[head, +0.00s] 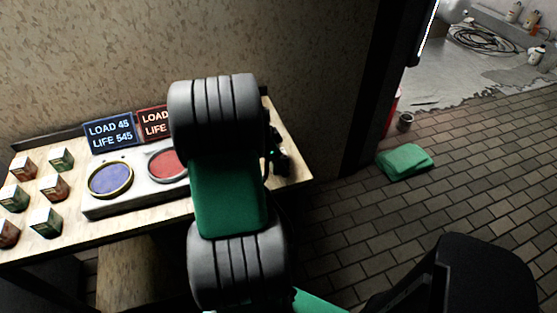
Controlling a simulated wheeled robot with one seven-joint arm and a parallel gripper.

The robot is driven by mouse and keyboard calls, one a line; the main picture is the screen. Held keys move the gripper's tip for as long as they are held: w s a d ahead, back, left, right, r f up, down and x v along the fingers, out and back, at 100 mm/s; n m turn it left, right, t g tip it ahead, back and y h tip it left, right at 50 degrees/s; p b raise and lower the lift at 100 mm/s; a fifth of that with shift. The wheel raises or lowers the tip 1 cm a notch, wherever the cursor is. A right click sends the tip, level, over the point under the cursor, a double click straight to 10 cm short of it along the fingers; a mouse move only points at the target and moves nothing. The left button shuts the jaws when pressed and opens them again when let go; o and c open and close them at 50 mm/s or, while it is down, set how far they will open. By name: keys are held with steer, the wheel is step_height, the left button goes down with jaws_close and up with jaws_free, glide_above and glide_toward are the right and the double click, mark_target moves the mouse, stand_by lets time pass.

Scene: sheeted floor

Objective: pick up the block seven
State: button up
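Several small blocks stand in loose rows at the left end of the wooden table: dark red ones (54,187) and dark green ones (46,223). Their markings are too small to read, so I cannot tell which is block seven. My arm, green and grey, crosses the middle of the view and hides part of the table. The dark end of my arm, with my gripper (278,158), shows in part past its right side, over the table's right end. The fingers are not clear, and I see no block there.
A green folded cloth-like thing (406,161) lies on the brick floor. The floor at right is mostly clear.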

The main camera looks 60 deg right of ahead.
steer(key=shift+c, duration=0.4)
jaws_close()
stand_by(0.4)
